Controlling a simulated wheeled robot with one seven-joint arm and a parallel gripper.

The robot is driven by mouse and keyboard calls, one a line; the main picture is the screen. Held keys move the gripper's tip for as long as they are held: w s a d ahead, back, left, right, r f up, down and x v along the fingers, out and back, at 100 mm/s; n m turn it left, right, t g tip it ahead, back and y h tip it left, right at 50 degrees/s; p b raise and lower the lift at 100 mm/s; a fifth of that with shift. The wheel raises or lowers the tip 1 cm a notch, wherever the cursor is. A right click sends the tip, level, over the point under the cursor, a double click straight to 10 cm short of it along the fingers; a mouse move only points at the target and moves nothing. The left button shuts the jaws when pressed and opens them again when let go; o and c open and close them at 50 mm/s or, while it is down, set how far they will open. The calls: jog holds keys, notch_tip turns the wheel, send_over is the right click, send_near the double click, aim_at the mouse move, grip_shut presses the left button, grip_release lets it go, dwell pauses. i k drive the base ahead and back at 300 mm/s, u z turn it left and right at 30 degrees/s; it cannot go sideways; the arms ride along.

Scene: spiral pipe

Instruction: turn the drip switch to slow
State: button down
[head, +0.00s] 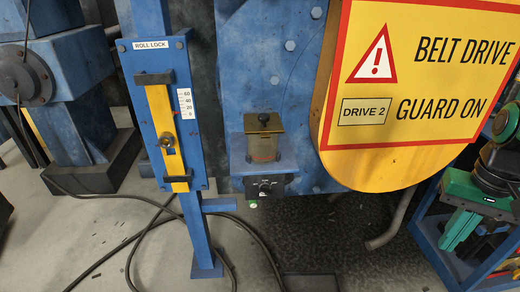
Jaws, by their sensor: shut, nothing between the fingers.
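A small black switch box (276,184) with a round black knob (265,187) sits under a blue bracket, left of the yellow guard. Small white markings surround the knob, but they are too small to read. I cannot tell which mark the knob points to. A brass cup (263,143) with a black ball top stands on the bracket above it. My green gripper (453,240) is at the lower right, pointing down, shut and empty. It is well to the right of the knob and apart from it.
A yellow belt drive guard (362,174) lies between the knob and my gripper. A blue roll lock post (142,122) with a yellow slide stands at left. A blue open-framed stand (425,240) is by my gripper. Dark cables (150,205) lie on the floor.

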aim_at(264, 190)
jog(key=u, duration=0.8)
jog(key=k, duration=1.6)
jog(key=z, duration=0.5)
jog(key=i, duration=1)
